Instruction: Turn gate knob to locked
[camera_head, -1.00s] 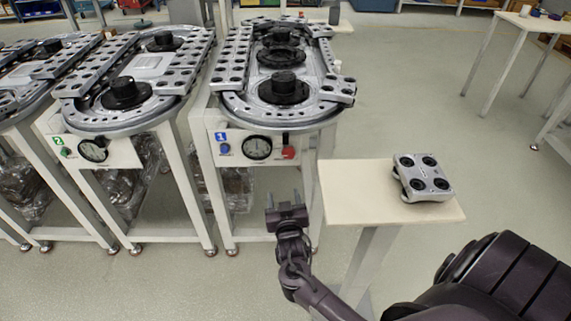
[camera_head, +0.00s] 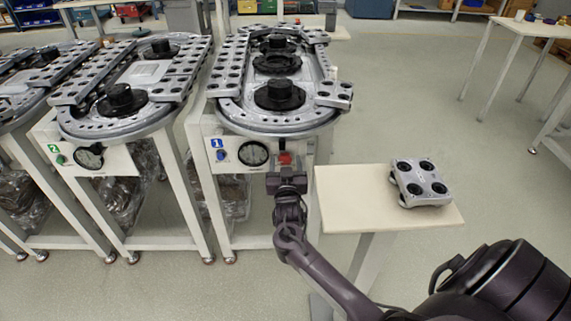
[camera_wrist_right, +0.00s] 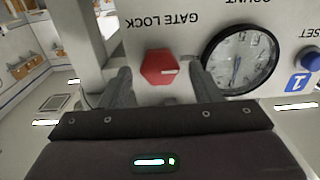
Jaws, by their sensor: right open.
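The red gate knob (camera_head: 285,159) is on the front panel of station 1, right of the round dial. In the right wrist view the knob (camera_wrist_right: 158,67) is a red hexagon with a white mark pointing to the picture's right, beside upside-down "GATE LOCK" lettering. My right gripper (camera_head: 286,168) is open just in front of the knob. Its two fingers (camera_wrist_right: 158,85) stand on either side of the knob with gaps; I see no contact. My left gripper is not in view.
Beside the knob are a count dial (camera_wrist_right: 240,58) and a blue reset button (camera_wrist_right: 311,60). A small cream table (camera_head: 345,190) with a grey four-hole block (camera_head: 421,183) stands to the right. Station 2 (camera_head: 110,158) stands to the left. Open floor lies farther right.

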